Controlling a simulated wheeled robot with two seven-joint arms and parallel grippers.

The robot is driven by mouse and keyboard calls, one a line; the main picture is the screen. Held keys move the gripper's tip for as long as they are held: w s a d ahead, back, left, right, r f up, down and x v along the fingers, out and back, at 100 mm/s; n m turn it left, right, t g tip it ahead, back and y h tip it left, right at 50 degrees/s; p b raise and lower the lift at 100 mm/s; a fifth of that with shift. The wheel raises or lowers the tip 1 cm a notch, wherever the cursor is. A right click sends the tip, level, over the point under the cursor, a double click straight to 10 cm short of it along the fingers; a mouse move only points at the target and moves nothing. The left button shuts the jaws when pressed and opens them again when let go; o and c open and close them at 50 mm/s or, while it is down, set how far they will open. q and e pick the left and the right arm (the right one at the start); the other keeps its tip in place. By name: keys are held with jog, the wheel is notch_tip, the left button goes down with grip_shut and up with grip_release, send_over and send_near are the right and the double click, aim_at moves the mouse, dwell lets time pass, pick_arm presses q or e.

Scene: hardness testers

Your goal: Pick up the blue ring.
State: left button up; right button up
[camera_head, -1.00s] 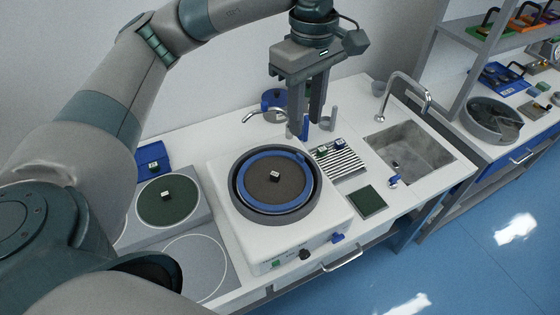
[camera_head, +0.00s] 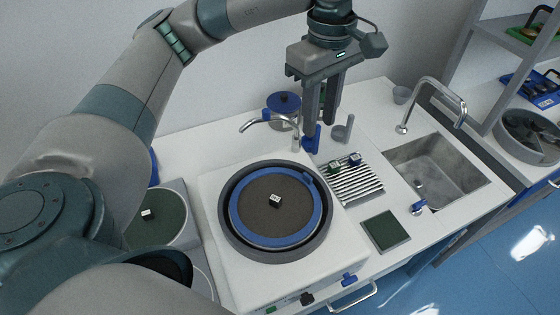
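The blue ring (camera_head: 272,242) lies flat around the dark round disc (camera_head: 260,212) of a white polishing machine, inside its dark bowl rim. A small dark block with a white top (camera_head: 275,201) sits on the disc. My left gripper (camera_head: 320,119) points down above the back of the bench, behind and to the right of the ring, well clear of it. Its two fingers are apart with nothing visible between them. My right gripper is not in view.
A curved tap (camera_head: 295,128) stands behind the bowl. To the right are a slatted rack (camera_head: 355,184) with small blocks, a green square pad (camera_head: 385,231) and a sink (camera_head: 435,170) with a tall faucet. A second round green disc (camera_head: 158,222) is at left.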

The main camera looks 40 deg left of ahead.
aim_at(311, 179)
pick_arm(q)
jog(key=shift+w+a+f+b, duration=0.15)
jog(key=shift+w+f+b, duration=0.2)
jog(key=shift+f, duration=0.15)
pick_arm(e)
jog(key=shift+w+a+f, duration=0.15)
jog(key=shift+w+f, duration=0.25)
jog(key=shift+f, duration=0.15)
pick_arm(q)
jog(key=shift+s, duration=0.1)
jog(key=shift+f, duration=0.1)
